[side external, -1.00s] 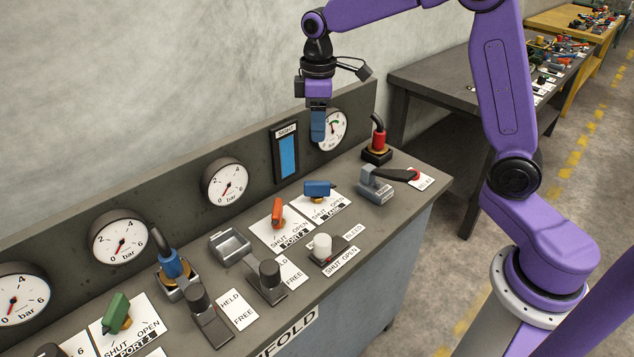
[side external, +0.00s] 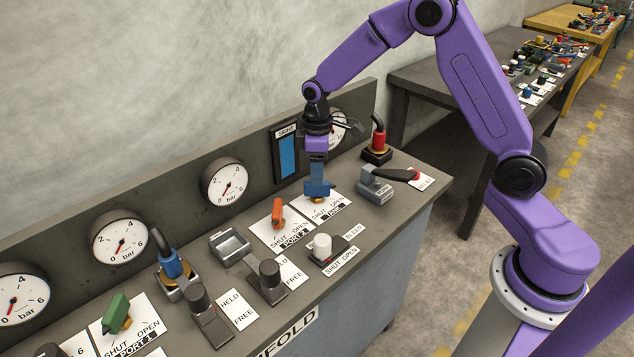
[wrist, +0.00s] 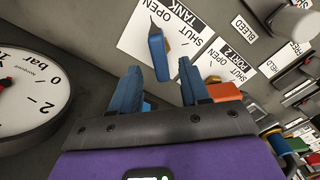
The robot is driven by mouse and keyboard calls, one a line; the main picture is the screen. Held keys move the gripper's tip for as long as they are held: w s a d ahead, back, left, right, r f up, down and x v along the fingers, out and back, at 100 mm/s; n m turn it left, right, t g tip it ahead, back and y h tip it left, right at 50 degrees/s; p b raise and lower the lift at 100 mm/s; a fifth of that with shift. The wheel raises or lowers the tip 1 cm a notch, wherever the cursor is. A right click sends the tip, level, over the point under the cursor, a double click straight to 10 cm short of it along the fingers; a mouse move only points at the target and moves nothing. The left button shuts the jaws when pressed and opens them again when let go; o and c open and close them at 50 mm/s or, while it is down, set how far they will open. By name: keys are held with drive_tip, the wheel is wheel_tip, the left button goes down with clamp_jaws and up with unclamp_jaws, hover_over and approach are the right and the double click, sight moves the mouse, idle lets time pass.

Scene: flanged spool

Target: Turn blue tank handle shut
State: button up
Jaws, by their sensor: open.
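The blue tank handle (side external: 318,189) sits on a white plate (side external: 328,208) marked SHUT, OPEN and TANK. In the wrist view the blue handle (wrist: 158,55) is a slim lever with a dark pointed tip by the lettering. My gripper (side external: 316,178) points down just above the handle and partly covers it in the side view. In the wrist view my gripper (wrist: 162,80) is open, with one blue finger on each side of the handle's near end. A gap shows on both sides, and nothing is held.
The orange port 2 handle (side external: 278,212) stands close to the left. A grey lever with a dark grip (side external: 385,176) is to the right. A white knob (side external: 322,246) is in front. A gauge (wrist: 28,90) and the back panel rise close behind my gripper.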

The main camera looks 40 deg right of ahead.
sight(317, 189)
drive_tip(key=shift+f, duration=2.2)
clamp_jaws()
